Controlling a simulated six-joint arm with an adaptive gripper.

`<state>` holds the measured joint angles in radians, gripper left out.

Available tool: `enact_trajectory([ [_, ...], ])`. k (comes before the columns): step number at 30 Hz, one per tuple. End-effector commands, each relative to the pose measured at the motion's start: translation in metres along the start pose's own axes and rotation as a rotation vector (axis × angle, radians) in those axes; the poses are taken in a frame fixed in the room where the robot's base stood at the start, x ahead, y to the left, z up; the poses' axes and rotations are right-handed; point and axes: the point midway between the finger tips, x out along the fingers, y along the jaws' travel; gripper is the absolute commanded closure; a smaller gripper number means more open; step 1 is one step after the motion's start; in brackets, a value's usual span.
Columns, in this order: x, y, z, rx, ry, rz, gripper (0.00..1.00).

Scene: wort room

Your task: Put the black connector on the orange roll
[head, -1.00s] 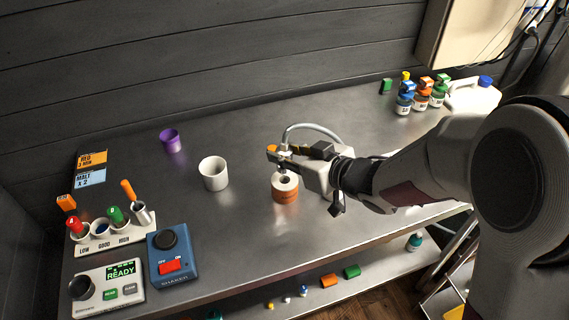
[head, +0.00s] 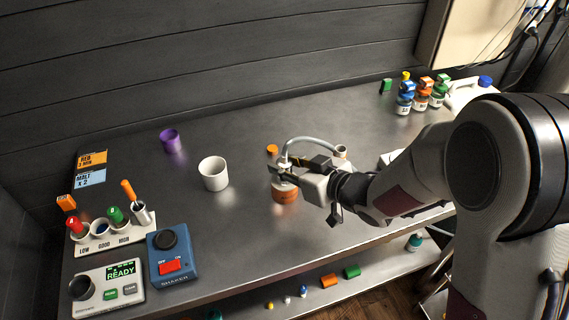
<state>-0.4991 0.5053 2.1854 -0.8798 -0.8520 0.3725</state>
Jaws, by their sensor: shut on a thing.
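The orange roll (head: 285,196) stands upright on the metal table, and its top is now largely covered by my gripper. My gripper (head: 277,175) is directly over the roll, shut on the black connector (head: 275,168). The connector is small, dark and mostly hidden at the fingertips. A grey hose (head: 312,139) arches from the gripper area to a small pale fitting (head: 341,150) behind my wrist. I cannot tell whether the connector touches the roll.
An orange cap (head: 272,149) lies just behind the gripper. A white cup (head: 213,174) and a purple cup (head: 170,140) stand to the left. A blue shaker (head: 172,255) is at front left. Several bottles (head: 422,98) stand at back right. The table between cup and roll is clear.

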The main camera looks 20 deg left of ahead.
Motion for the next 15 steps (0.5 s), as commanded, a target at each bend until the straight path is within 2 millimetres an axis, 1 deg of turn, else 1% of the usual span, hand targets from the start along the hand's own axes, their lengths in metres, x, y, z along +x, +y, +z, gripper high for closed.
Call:
enact_trajectory([
  [6,0.0012,0.0002,0.0022,0.0,0.001,0.0,1.0],
  [7,0.0011,0.0001,0.0025,0.0,0.0,0.0,0.71],
  [8,0.0011,0.0001,0.0024,0.0,0.0,0.0,0.63],
  [9,0.0011,0.0001,0.0024,0.0,0.0,0.0,0.59],
  [15,0.0011,0.0001,0.0024,0.0,0.0,0.0,0.59],
])
